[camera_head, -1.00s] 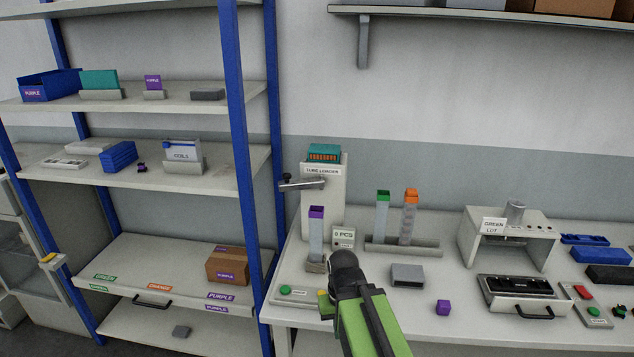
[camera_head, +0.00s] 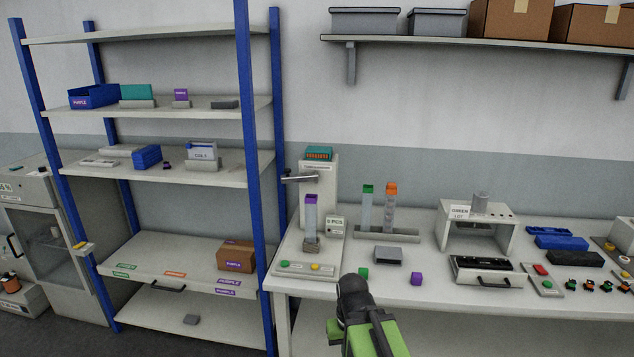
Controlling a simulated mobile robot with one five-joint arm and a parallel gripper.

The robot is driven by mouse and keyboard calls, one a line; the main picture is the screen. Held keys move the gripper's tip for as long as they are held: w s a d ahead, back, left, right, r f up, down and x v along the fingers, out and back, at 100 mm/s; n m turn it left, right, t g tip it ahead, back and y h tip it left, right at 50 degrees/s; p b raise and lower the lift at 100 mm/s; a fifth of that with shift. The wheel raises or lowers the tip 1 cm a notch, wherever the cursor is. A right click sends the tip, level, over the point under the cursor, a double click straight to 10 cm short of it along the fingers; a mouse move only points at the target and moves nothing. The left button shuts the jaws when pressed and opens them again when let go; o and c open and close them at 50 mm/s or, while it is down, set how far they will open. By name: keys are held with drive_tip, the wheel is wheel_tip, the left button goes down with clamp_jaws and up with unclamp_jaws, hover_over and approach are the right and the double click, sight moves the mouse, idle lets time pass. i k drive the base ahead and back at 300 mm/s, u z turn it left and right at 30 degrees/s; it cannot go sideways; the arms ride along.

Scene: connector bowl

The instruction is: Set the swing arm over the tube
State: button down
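The swing arm (camera_head: 300,178) is a grey bar with a dark knob at its left end. It is mounted on the front of the white tube loader (camera_head: 318,200) and reaches out to the left. The clear tube (camera_head: 311,215) with a purple top stands upright in a small holder at the loader's foot, below the bar. From this angle I cannot tell whether the bar lies directly above the tube. The dark end of my arm (camera_head: 352,290) is in front of the bench, well short of the swing arm. No fingers can be made out.
A counter reading "0 PCS" (camera_head: 336,226) stands right of the tube. A button panel (camera_head: 308,269) lies in front. Green-topped (camera_head: 367,208) and orange-topped (camera_head: 390,210) tubes stand in a rack (camera_head: 387,236). The blue-posted shelf (camera_head: 244,170) is left.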

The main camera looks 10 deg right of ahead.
sight(288, 177)
drive_tip(key=u, duration=0.15)
drive_tip(key=i, duration=0.9)
drive_tip(key=u, duration=1.45)
drive_tip(key=k, duration=1)
drive_tip(key=z, duration=0.3)
drive_tip(key=i, duration=1)
drive_tip(key=u, duration=0.1)
